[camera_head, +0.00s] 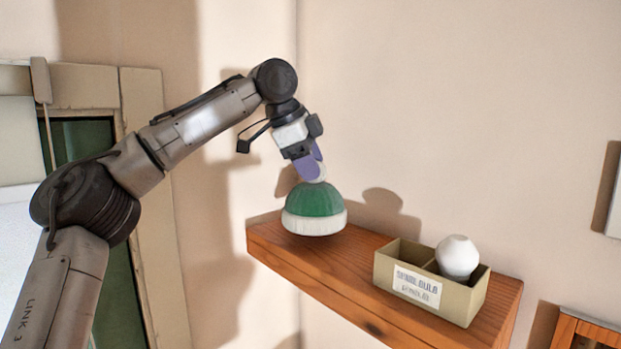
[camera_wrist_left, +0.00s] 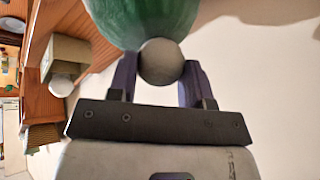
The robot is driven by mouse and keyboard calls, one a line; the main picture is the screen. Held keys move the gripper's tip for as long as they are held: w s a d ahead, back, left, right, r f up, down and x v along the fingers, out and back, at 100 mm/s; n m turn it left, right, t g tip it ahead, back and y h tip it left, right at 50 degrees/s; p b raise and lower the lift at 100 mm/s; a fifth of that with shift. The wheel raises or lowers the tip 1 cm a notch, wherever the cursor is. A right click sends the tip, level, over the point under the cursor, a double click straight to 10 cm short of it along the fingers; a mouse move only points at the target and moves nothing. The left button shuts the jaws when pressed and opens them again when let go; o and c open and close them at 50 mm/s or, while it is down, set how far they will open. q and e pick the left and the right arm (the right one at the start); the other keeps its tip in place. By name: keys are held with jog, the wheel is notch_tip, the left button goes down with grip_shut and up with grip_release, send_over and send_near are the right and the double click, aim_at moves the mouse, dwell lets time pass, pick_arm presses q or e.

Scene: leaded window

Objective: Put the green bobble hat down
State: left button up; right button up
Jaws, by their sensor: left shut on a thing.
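The green bobble hat (camera_head: 314,204) has a white brim and a pale bobble on top. It is upright at the left end of the wooden shelf (camera_head: 345,300); I cannot tell whether its brim touches the wood. My left gripper (camera_head: 312,172) comes from above and is shut on the bobble. In the left wrist view, the grey bobble (camera_wrist_left: 160,62) sits between the two purple fingers, with the green knit (camera_wrist_left: 140,18) beyond it. My right gripper is in neither view.
A tan box (camera_head: 409,285) with a printed label stands on the shelf right of the hat, holding a white rounded object (camera_head: 457,257). The shelf between hat and box is clear. A wall is behind. A window frame (camera_head: 143,110) is at the left.

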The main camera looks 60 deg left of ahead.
aim_at(310, 183)
pick_arm(q)
jog(key=shift+f, duration=1.5)
jog(key=o, duration=1.2)
jog(key=shift+f, duration=0.1)
jog(key=v, duration=1.2)
